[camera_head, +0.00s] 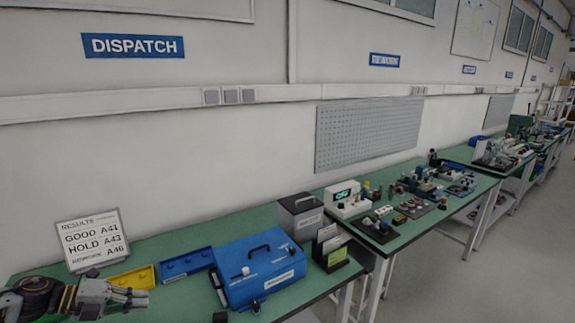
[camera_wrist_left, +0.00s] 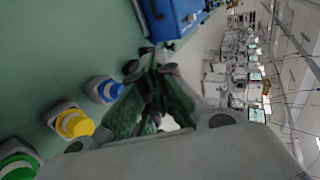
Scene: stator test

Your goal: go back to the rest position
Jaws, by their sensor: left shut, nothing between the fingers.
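My left gripper (camera_head: 130,298) comes in at the lower left of the head view, above the green dispatch table (camera_head: 190,236). It is shut and holds nothing. In the left wrist view the left gripper (camera_wrist_left: 152,118) shows with its fingers together over the green table (camera_wrist_left: 60,40). My right gripper is not in view.
A blue case (camera_head: 262,268), a yellow tray (camera_head: 134,278), a blue tray (camera_head: 187,263) and a results sign (camera_head: 90,240) stand near the gripper. Blue (camera_wrist_left: 110,90), yellow (camera_wrist_left: 75,124) and green (camera_wrist_left: 18,168) round-topped items line the table. An aisle lies right.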

